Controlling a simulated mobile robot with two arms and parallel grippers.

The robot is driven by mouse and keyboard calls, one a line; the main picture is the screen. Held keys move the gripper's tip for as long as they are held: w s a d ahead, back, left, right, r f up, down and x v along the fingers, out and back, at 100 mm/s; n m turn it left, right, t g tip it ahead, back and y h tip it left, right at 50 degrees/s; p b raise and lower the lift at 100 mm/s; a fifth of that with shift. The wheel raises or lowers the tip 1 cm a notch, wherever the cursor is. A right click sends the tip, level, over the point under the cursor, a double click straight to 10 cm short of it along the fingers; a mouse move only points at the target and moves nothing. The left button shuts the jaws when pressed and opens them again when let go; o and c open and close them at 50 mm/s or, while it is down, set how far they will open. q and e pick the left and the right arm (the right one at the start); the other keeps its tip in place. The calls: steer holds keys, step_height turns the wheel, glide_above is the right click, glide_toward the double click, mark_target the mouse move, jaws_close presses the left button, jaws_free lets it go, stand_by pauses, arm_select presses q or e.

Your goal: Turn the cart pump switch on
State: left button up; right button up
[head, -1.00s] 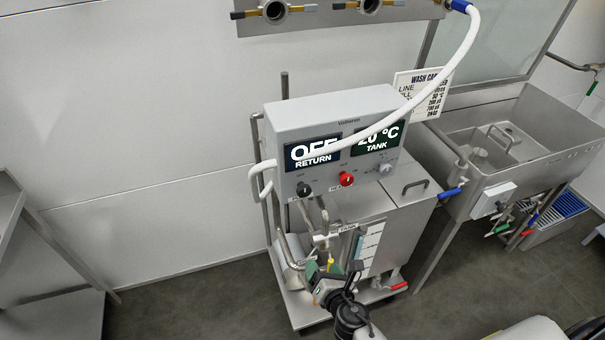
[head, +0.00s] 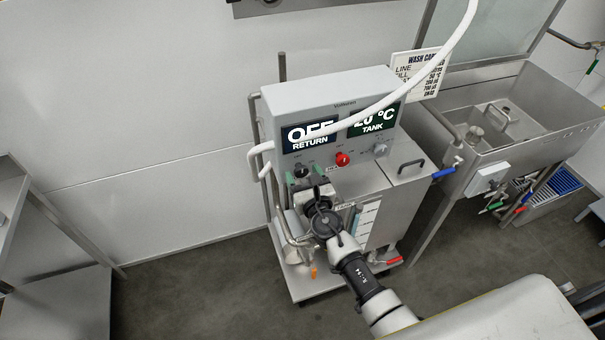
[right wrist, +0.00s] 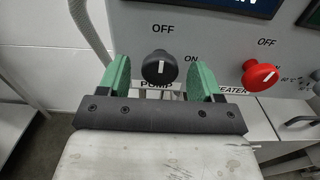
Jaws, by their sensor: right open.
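The cart pump switch is a round black knob (right wrist: 159,67) on the control box, above the PUMP label. Its white mark stands upright, towards the OFF print; ON is printed to the upper right. It also shows in the head view (head: 302,171). My right gripper (right wrist: 158,78) is open, with one green finger on each side of the knob and visible gaps between. In the head view my right gripper (head: 304,174) is at the lower left of the box front. I cannot tell whether the fingertips reach past the knob's face. My left gripper is not in view.
A red heater knob (right wrist: 262,75) sits right of the pump knob; it shows in the head view (head: 343,159). The RETURN display (head: 310,138) reads OFF. A white hose (head: 425,82) crosses the box front. A steel sink (head: 520,130) stands at right.

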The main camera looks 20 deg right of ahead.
steer(key=shift+w, duration=0.35)
steer(key=c, duration=0.9)
